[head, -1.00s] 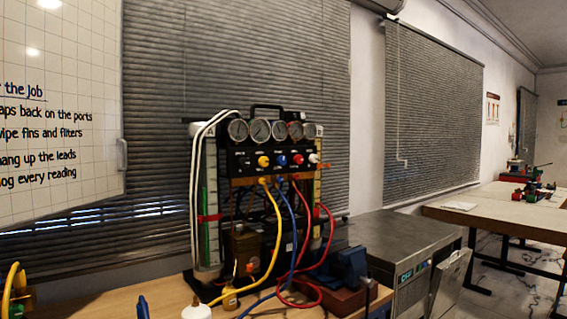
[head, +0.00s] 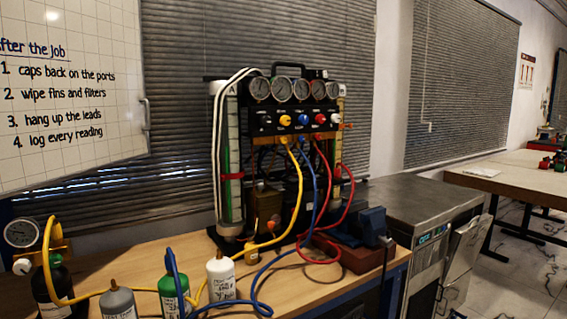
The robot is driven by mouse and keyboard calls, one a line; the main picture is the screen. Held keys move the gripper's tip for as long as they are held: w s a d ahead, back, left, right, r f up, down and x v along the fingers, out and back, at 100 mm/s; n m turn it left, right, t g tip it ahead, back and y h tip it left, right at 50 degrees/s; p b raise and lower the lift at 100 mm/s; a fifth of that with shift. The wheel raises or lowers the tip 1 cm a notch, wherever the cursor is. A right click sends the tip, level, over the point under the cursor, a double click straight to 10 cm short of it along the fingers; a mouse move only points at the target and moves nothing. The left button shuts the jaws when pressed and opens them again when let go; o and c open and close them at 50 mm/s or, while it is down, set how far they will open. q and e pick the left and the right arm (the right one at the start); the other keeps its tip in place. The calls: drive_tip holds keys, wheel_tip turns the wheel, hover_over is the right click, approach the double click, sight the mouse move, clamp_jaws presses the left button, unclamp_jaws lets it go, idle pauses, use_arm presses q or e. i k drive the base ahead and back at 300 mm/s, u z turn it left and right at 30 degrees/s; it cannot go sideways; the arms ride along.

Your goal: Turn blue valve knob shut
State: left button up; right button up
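The blue valve knob (head: 303,119) is on the black front panel of the gauge rig (head: 268,125), between a yellow knob (head: 285,120) and a red knob (head: 320,118). Its angle is too small to tell. A blue hose (head: 315,185) runs down from below it to the bench. Neither of my grippers shows in the head view, and nothing touches the knob.
The rig stands on a wooden bench (head: 200,258). Several bottles, including a white one (head: 221,280) and a green one (head: 172,295), stand in front at left. Yellow, blue and red hoses loop over the bench. A blue vise (head: 371,226) is at right.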

sight(303, 119)
drive_tip(key=z, duration=1.5)
drive_tip(key=i, duration=1.45)
drive_tip(key=u, duration=2.5)
